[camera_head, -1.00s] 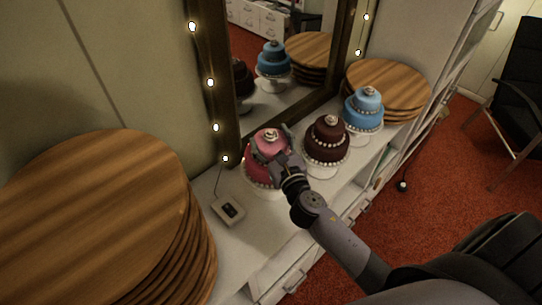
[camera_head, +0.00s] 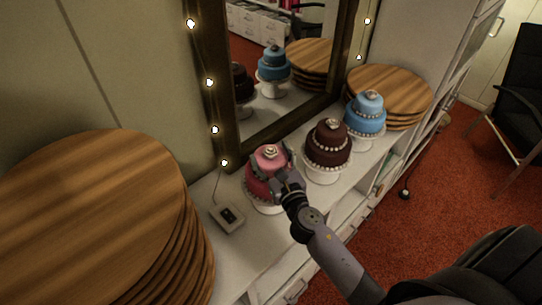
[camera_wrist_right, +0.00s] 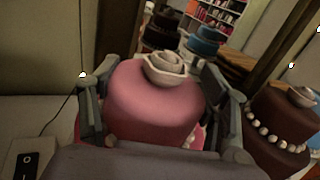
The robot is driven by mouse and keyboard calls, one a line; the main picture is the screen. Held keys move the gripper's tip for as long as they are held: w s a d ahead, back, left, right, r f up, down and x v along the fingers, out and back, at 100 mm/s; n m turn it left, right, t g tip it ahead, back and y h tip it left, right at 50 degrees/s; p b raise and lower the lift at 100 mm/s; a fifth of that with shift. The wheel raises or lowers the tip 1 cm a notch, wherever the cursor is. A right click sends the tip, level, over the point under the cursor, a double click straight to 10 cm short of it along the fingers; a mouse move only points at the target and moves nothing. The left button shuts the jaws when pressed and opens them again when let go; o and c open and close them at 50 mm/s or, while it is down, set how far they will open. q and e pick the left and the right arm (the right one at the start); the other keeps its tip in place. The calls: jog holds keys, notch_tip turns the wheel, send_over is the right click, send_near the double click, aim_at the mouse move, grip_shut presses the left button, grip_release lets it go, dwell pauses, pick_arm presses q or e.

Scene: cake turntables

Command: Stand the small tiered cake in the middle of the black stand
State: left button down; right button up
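A pink tiered cake (camera_head: 258,182) with a pale rosette on top stands on a white footed stand on the counter. It also shows close up in the right wrist view (camera_wrist_right: 150,105). My right gripper (camera_head: 270,160) reaches down over it, its fingers (camera_wrist_right: 158,85) on either side of the upper tier. The fingers lie close to the cake's sides; whether they press on it is unclear. A brown tiered cake (camera_head: 327,147) and a blue tiered cake (camera_head: 366,116) stand to its right on white stands. No black stand shows. My left gripper is out of view.
A tall stack of wooden boards (camera_head: 90,210) fills the left front, and a lower stack (camera_head: 400,88) is at the far right. A framed mirror (camera_head: 275,75) stands behind. A small switch box (camera_head: 227,217) lies on the counter, left of the pink cake.

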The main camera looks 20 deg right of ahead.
jog(key=shift+o, duration=1.3)
